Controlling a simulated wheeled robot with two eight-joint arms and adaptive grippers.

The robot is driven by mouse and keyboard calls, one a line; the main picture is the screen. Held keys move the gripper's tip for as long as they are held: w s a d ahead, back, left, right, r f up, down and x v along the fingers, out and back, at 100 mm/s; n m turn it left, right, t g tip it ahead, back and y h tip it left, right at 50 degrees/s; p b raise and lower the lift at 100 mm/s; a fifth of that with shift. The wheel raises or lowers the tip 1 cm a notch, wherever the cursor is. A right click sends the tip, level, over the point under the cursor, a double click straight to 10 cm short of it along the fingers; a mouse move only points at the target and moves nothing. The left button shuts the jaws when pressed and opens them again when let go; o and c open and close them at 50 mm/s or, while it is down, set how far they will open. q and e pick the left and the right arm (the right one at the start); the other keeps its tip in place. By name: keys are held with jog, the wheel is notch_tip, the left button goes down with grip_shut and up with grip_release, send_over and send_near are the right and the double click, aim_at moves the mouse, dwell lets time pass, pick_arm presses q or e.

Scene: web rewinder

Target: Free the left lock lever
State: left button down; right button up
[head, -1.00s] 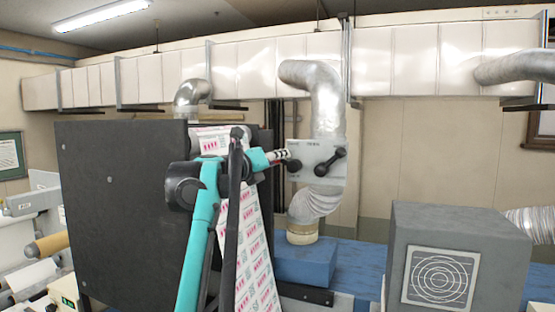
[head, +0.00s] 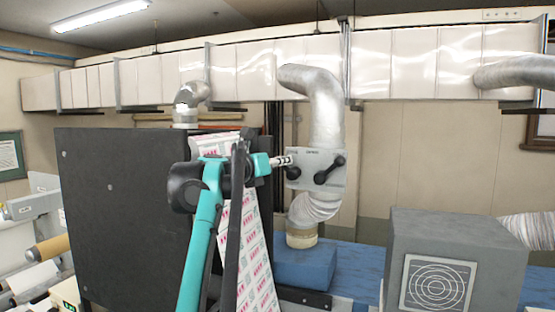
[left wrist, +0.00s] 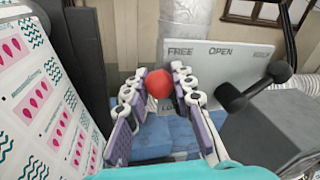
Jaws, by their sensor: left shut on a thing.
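A pale lever panel (head: 303,156) stands in front of the silver duct in the head view. In the left wrist view the panel (left wrist: 222,60) has the words FREE and OPEN on its top edge. My left gripper (head: 289,160) reaches the panel's left side. In the left wrist view its segmented fingers are closed around a red ball knob (left wrist: 159,83), at the panel's left, below the word FREE. The knob appears to belong to the left lock lever, whose arm is hidden. The black right lever (head: 330,169) slants up to the right, clear of my fingers. My right gripper is out of view.
A large black cabinet (head: 120,200) stands left of my arm. A printed web (head: 250,260) runs down close behind the arm. A grey box (head: 455,235) with a ringed grille stands at the lower right. A blue surface (head: 352,262) lies below the panel.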

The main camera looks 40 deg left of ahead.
pick_arm(q)
jog(key=shift+w+d+r+m+p, duration=0.15)
jog(key=shift+d+r+m+p, duration=0.25)
jog(key=shift+m+p, duration=0.45)
jog(key=shift+d+m+g, duration=0.25)
jog(key=shift+m+g, duration=0.25)
jog(key=shift+m, duration=0.35)
jog(key=c, duration=1.3)
grip_release()
jog(key=shift+o, duration=0.2)
jog(key=shift+r+y, duration=0.1)
jog(key=shift+y, duration=0.2)
jog(key=s+d+r, duration=0.1)
jog(key=s, duration=1)
jog(key=shift+s+d+r, duration=0.15)
jog(key=shift+s+d, duration=0.1)
jog(key=shift+s, duration=0.05)
